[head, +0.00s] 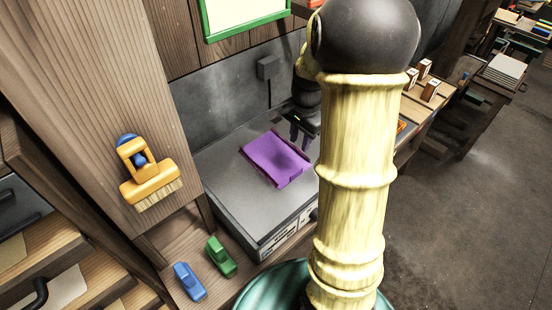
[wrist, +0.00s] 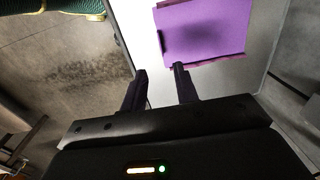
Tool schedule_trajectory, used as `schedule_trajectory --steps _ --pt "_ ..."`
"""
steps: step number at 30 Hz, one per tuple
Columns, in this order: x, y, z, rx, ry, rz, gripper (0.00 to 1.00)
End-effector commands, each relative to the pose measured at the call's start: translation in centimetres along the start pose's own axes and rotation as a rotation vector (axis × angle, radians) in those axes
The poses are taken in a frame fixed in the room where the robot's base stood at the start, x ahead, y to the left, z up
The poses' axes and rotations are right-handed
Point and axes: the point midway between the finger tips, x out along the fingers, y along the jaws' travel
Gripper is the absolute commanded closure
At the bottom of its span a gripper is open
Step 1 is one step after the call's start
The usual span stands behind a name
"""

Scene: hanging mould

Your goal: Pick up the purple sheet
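The purple sheet (head: 275,159) lies on top of a grey box-like machine (head: 226,196) in the head view. Its middle looks darker and its edges stand up a little. In the wrist view the purple sheet (wrist: 205,30) is at the top, beyond the fingertips, on a pale surface. My gripper (wrist: 160,72) has its two dark fingers apart with nothing between them. In the head view my gripper (head: 301,138) is just right of the sheet, partly hidden by my arm. I cannot tell its height above the surface.
A yellow brush (head: 149,178) hangs on the wooden panel at left. Green (head: 221,256) and blue (head: 189,281) toy cars stand on the wood below the machine. A grey wall with a socket box (head: 267,68) is behind. Open floor (head: 480,230) is at right.

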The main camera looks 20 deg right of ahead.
Motion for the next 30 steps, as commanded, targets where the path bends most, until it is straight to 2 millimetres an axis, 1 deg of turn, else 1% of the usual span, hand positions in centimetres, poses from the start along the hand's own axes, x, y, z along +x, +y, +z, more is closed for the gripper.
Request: schedule_trajectory --steps 1,9,16,21,30 --pt "0.9 0.1 0.0 0.001 -0.004 0.005 0.70" --pt "5.6 0.1 0.1 -0.001 -0.004 0.004 0.70" --pt "9.1 0.1 0.0 -0.002 -0.003 0.003 0.70" --pt "10.0 0.0 0.0 -0.002 0.000 0.000 0.70" --pt "10.1 0.0 0.0 -0.002 0.000 0.001 0.70"
